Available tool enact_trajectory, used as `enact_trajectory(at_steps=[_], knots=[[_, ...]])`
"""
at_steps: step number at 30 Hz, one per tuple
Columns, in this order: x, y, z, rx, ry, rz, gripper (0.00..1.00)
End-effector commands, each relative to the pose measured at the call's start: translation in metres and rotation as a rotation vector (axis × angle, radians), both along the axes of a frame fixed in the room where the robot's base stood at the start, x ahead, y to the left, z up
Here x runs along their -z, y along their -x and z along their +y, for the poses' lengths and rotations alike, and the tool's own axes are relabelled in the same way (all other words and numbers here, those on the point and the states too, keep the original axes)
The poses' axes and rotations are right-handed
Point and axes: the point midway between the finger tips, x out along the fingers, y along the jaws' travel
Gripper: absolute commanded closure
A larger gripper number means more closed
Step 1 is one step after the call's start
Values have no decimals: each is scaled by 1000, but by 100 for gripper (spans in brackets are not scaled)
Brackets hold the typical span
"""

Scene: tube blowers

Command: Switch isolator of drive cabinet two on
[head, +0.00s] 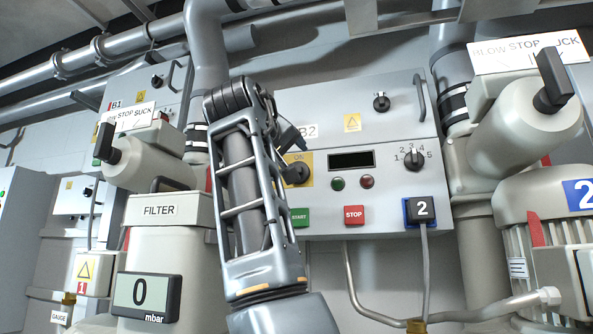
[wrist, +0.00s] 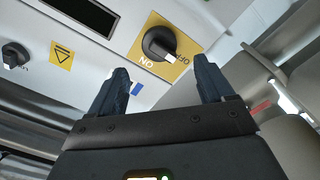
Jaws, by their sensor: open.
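Drive cabinet two is the grey box marked B2 (head: 395,205), with a blue-backed number 2 tag. Its isolator (head: 297,173) is a black rotary knob on a yellow plate, just right of my arm. In the wrist view the isolator (wrist: 158,42) lies ahead of and between my fingers, with ON and OFF lettering beside it. Its pale pointer tip faces lower right, towards the OFF lettering. My gripper (wrist: 162,82) is open and empty, its dark fingers apart from the knob. In the head view my arm hides most of the gripper.
The same panel carries a green START button (head: 299,217), a red STOP button (head: 354,215), a dark display (head: 351,160) and a numbered selector (head: 414,158). A filter housing (head: 160,240) stands left. A blower valve (head: 530,100) stands right.

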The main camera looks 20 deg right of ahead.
Motion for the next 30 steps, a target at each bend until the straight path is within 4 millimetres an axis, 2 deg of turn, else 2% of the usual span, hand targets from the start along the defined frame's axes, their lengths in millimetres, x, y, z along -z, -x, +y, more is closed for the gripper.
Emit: enact_trajectory(at_steps=[6,12,23,30], knots=[[-3,-28,-21,3,0,3,19],[-1,-47,-35,1,0,3,19],[1,-53,-39,0,0,2,19],[1,-53,-39,1,0,2,39]])
